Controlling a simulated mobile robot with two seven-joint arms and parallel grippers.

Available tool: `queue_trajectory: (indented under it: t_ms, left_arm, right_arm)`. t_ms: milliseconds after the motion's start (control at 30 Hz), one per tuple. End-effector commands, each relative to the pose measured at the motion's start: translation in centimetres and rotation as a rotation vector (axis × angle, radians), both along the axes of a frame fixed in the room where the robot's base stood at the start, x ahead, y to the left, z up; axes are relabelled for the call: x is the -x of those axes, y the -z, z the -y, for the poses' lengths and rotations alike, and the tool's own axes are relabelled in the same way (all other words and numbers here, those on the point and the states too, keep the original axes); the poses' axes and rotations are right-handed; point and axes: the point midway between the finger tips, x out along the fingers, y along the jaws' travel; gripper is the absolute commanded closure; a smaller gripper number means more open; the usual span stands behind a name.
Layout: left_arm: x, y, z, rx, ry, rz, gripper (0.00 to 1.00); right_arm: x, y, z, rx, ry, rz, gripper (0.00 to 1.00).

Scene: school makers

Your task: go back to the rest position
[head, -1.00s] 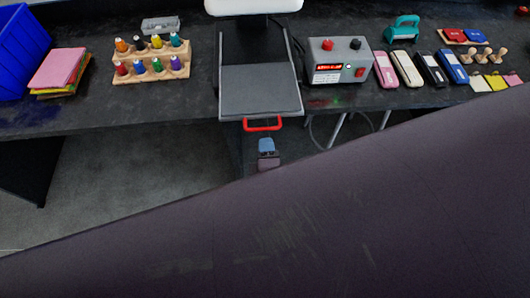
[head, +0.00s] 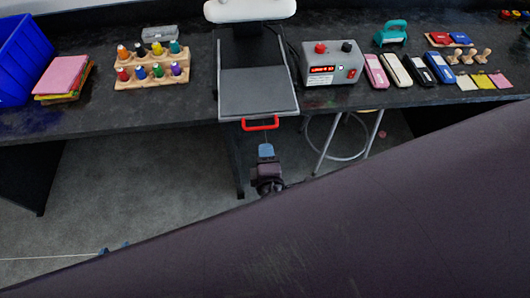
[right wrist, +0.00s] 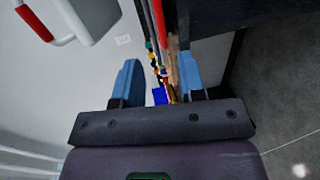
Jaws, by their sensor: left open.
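My right gripper (head: 266,148) hangs just below and in front of the red handle (head: 261,124) of the press, apart from it. In the right wrist view its two blue fingers stand wide apart and nothing is held between them (right wrist: 159,78). My left gripper (head: 115,248) shows only as small blue tips at the lower left, over the floor. The rest of it is hidden behind the large dark purple part in front of the camera.
A stool (head: 340,150) stands under the table. Floor is clear at left.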

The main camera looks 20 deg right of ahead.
Motion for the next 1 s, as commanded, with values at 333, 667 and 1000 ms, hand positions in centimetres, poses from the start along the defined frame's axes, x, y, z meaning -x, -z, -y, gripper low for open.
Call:
queue_trajectory:
  t_ms: [333, 667, 1000]
  left_arm:
    - [0.0, 0.0, 0.0, 0.000, 0.000, 0.001, 0.57]
    - [-0.1, -0.1, 0.0, 0.000, 0.000, 0.002, 0.57]
    - [-0.3, -0.2, 0.1, 0.001, 0.001, 0.006, 0.57]
  right_arm:
    - [0.0, 0.1, -0.2, -0.017, -0.010, -0.001, 0.63]
    - [-0.4, 1.1, -0.6, -0.440, -0.023, -0.080, 0.63]
    - [1.6, 1.4, 3.1, -1.000, 0.073, -0.116, 0.63]
